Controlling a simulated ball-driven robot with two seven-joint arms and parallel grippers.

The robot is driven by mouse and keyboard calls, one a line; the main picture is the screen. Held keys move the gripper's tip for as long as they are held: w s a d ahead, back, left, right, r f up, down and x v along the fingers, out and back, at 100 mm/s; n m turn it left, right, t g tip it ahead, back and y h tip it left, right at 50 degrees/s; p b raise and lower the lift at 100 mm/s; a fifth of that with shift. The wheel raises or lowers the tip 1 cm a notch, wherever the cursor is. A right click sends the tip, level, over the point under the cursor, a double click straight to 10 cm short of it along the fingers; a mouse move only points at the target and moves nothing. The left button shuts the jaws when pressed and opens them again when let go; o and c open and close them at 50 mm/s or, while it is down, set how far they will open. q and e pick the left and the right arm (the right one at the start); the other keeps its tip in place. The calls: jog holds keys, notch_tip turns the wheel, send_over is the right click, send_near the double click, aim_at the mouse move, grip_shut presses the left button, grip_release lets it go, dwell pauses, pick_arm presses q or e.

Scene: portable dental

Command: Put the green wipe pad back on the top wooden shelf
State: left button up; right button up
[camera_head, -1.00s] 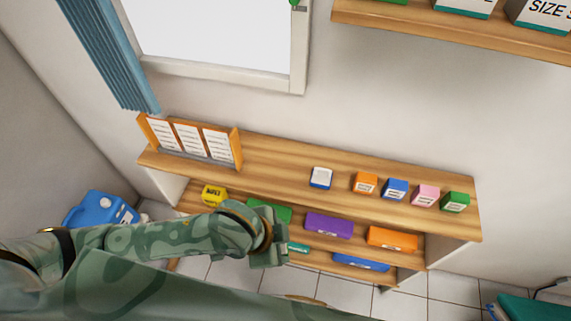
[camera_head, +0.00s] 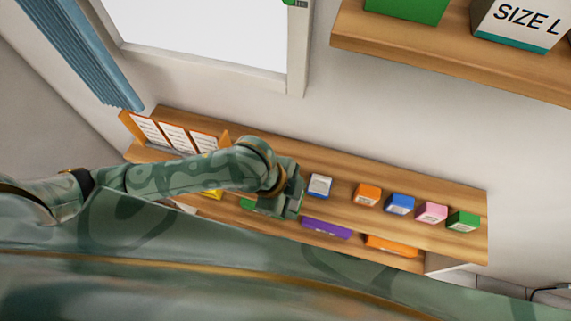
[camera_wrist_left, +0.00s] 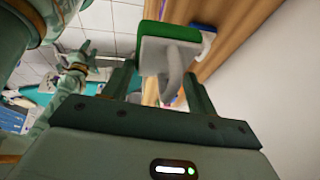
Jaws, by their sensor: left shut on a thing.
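The green wipe pad (camera_wrist_left: 172,31) shows in the left wrist view as a green block on a white plate with a pale grey handle. My left gripper (camera_wrist_left: 160,78) is shut on this handle, with the pad beyond the fingertips. The unit's top shelf (camera_head: 285,160) is a long board. Part of my right arm and gripper (camera_wrist_left: 75,62) shows in the left wrist view, too small to read.
A wall shelf (camera_head: 450,70) hangs above. Bare board lies between rack and white box.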

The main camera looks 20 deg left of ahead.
pick_arm(q)
jog(key=w+a+f, duration=0.3)
jog(key=w, duration=0.3)
jog(key=shift+w+a+f+b, duration=0.15)
jog(key=shift+w+f+b, duration=0.05)
jog(key=shift+b, duration=0.1)
jog(key=w+f, duration=0.2)
jog(key=w+a+f+b, duration=0.1)
jog(key=f, duration=0.1)
jog(key=shift+w+a+f, duration=0.2)
jog(key=shift+w+f, duration=0.35)
jog(key=shift+f, duration=0.05)
jog(key=shift+w+a+f, duration=0.15)
jog(key=shift+a+f, duration=0.05)
jog(key=shift+f, duration=0.1)
notch_tip(320, 180, down, 3)
jog(key=shift+r+b, duration=0.2)
jog(key=shift+b, duration=0.25)
jog(key=shift+w+f, duration=0.1)
jog(key=shift+f, duration=0.15)
pick_arm(e)
jog(key=f, duration=0.1)
jog(key=s+f, duration=0.1)
jog(key=shift+s+a+f, duration=0.1)
jog(key=shift+f, duration=0.2)
pick_arm(q)
jog(key=o, duration=0.9)
